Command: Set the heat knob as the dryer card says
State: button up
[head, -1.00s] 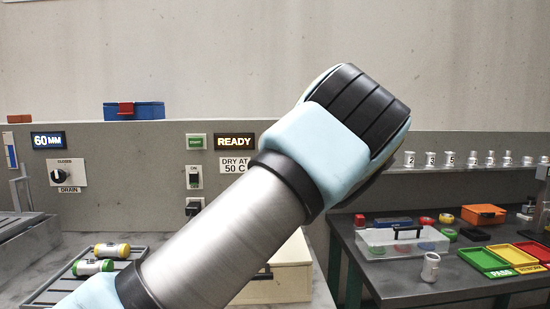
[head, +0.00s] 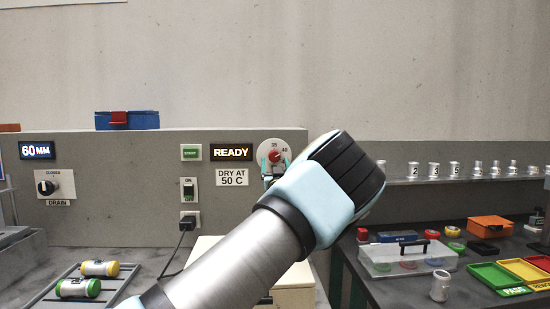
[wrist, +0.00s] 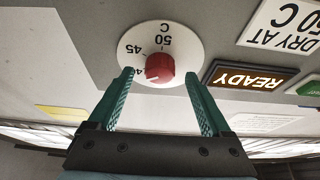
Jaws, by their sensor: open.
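The heat knob (head: 275,156) is a red knob on a round white dial, right of the lit READY sign; 35 and 40 show there. In the wrist view the knob (wrist: 159,68) sits on the dial (wrist: 180,30), upside down, with 40, 45 and 50 C showing. A pale mark on the knob appears to face the 40 side. The dryer card (head: 232,177) reads DRY AT 50 C. My gripper (wrist: 159,76) is open, its teal fingers on either side of the knob, without clear contact. In the head view my gripper (head: 276,170) is partly hidden by my wrist.
Left of the dial are the READY display (head: 232,152), green START button (head: 190,152), ON switch (head: 190,190) and a plugged-in cord (head: 187,224). A cream box (head: 293,275) stands below. A clear lidded box (head: 408,258) and trays are on the right bench.

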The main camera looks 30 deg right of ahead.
jog(key=shift+x, duration=0.85)
jog(key=shift+c, duration=0.3)
grip_shut()
